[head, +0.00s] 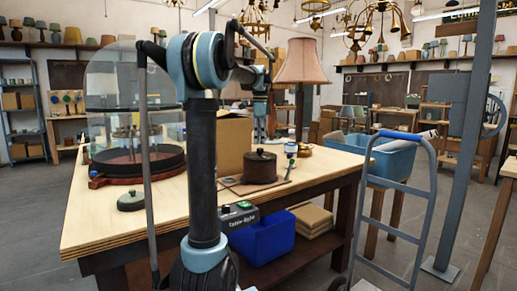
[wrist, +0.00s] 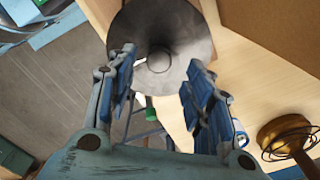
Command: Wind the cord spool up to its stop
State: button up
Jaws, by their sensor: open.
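A dark brown round drum with a small knob on top, which looks like the cord spool (head: 260,170), sits on a flat board on the workbench (head: 110,220). In the wrist view a dark grey disc with a round hub, apparently the spool's top (wrist: 185,30), lies beyond my fingers. My gripper (wrist: 162,62) is open, with nothing between its two blue-padded fingers. A small green knob (head: 291,149) stands beside the drum; a green knob also shows between the fingers in the wrist view (wrist: 150,113). I cannot tell whether the fingers touch the disc.
A cardboard box (head: 234,143) stands behind the drum. A pink-shaded lamp (head: 302,62) stands at the back. A glass-domed device (head: 110,85) is at left.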

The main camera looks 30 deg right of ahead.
jog(key=shift+f, duration=2.15)
grip_shut()
